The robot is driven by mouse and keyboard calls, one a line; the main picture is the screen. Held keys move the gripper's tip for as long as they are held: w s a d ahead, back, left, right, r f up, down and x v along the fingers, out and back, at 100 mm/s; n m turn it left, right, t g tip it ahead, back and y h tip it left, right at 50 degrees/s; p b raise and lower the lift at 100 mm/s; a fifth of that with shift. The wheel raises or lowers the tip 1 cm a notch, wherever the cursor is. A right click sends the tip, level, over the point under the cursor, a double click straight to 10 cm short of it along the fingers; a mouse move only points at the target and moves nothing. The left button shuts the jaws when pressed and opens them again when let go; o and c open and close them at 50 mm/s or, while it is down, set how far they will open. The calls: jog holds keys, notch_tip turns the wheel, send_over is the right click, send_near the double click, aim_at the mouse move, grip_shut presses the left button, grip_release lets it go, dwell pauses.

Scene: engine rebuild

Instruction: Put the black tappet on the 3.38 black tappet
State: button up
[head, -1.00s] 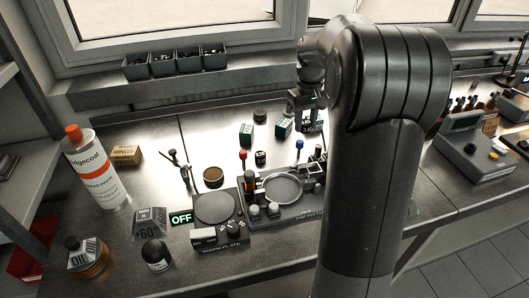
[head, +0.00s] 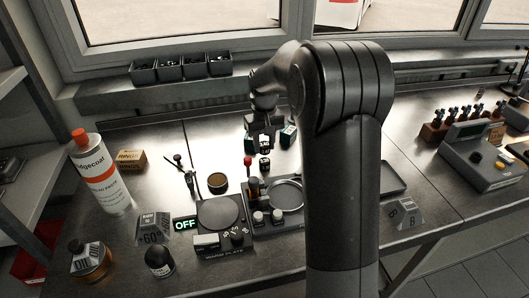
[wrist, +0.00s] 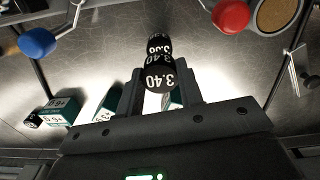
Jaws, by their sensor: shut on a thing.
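My gripper (head: 263,138) is shut on a black tappet, whose face reads 3.40 in the wrist view (wrist: 160,80). A second black tappet with a white marking, partly covered by the held one, shows just past it in the wrist view (wrist: 158,42); its number looks like 3.38 but is cut off. In the head view this tappet (head: 265,164) stands on the bench just below the gripper tips. The held tappet appears above it; I cannot tell whether they touch.
Teal boxes (head: 288,134) stand close behind the gripper. A red-knobbed lever (head: 248,160) stands near on the left, and a blue knob (wrist: 38,42) shows in the wrist view. The warm plate (head: 219,213), round tin (head: 217,182) and ring fixture (head: 286,195) are nearer.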

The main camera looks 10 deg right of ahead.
aim_at(265, 152)
jog(key=shift+f, duration=1.8)
jog(key=shift+f, duration=0.1)
jog(key=o, duration=1)
jog(key=shift+c, duration=0.2)
